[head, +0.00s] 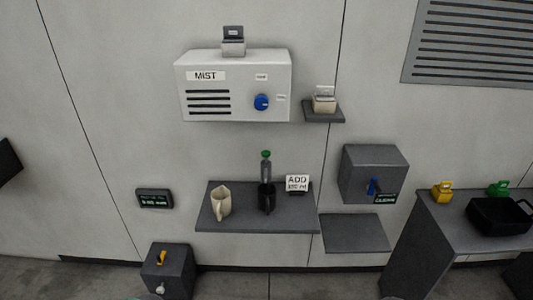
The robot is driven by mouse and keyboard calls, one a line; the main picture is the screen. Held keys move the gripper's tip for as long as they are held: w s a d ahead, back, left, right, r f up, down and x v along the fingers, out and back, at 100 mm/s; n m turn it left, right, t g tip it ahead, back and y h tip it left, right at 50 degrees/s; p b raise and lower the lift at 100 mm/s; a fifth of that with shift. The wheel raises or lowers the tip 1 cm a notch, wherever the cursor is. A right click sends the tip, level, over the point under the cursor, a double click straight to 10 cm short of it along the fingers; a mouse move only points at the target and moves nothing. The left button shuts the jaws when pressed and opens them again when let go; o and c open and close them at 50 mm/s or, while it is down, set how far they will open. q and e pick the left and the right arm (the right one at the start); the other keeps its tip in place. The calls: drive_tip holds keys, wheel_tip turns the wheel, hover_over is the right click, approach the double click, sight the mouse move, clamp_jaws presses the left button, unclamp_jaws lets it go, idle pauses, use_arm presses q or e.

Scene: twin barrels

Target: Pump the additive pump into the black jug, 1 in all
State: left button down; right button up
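The black jug (267,200) stands upright on a dark wall shelf (255,226). The additive pump (266,171), a grey upright body with a green top, shows directly above the jug's rim in the picture. Its lower part is hidden by the jug, and I cannot tell whether it stands behind the jug or reaches over it. A cream jug (220,202) stands on the same shelf to the left. Neither of my grippers can be made out in the head view.
A white sign reading ADD (297,183) stands right of the black jug. A white MIST box (235,87) with a blue knob hangs above. A grey box (374,172) with a blue lever is to the right, above an empty shelf (355,234). A counter (432,220) stands far right.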

clamp_jaws()
idle(1.4)
